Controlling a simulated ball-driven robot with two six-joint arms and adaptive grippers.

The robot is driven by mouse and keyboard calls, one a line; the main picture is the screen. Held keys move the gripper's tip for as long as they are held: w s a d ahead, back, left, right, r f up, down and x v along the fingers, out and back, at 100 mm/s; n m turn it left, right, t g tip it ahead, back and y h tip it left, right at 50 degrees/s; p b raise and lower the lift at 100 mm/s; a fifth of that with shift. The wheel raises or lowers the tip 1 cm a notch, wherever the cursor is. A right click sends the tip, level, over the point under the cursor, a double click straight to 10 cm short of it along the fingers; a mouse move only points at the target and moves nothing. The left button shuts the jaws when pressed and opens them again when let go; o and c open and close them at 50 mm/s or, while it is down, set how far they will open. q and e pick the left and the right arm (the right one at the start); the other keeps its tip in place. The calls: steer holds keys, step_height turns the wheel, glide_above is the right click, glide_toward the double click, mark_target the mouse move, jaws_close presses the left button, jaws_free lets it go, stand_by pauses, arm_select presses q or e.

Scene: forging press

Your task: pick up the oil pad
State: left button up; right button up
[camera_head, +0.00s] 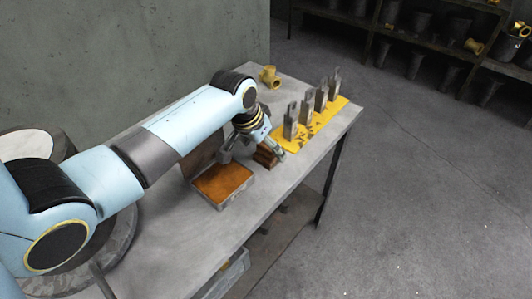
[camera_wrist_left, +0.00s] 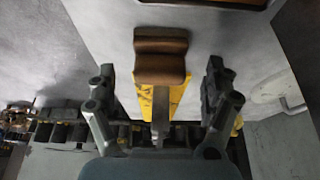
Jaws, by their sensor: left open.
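The oil pad appears to be the brown, ridged block (camera_head: 265,157), standing on the grey table beside a shallow tray of orange-brown oil (camera_head: 222,183). It also shows in the left wrist view (camera_wrist_left: 160,57), upper middle. My left gripper (camera_head: 254,154) is open over the block, and its arm and fingers hide part of it in the head view. In the left wrist view the fingers (camera_wrist_left: 160,82) are spread wide to either side of the block, with gaps on both sides. I cannot tell the remaining height. My right gripper is not in view.
A yellow base (camera_head: 316,127) with several upright grey metal pieces (camera_head: 291,121) stands just beyond the block. A brass pipe fitting (camera_head: 269,76) lies at the table's far end. The table front (camera_head: 270,203) is clear. Shelves (camera_head: 450,55) with dark buckets stand at the back right.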

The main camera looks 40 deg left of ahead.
arm_select(q)
steer(key=shift+w+f, duration=0.3)
steer(key=shift+f, duration=0.3)
steer(key=shift+w+f, duration=0.15)
steer(key=shift+f, duration=0.25)
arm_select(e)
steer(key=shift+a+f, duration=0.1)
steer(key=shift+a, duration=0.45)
arm_select(q)
steer(key=shift+c, duration=1.2)
steer(key=c, duration=1.1)
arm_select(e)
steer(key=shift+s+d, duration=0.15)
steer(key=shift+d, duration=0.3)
arm_select(q)
steer(key=shift+r, duration=0.1)
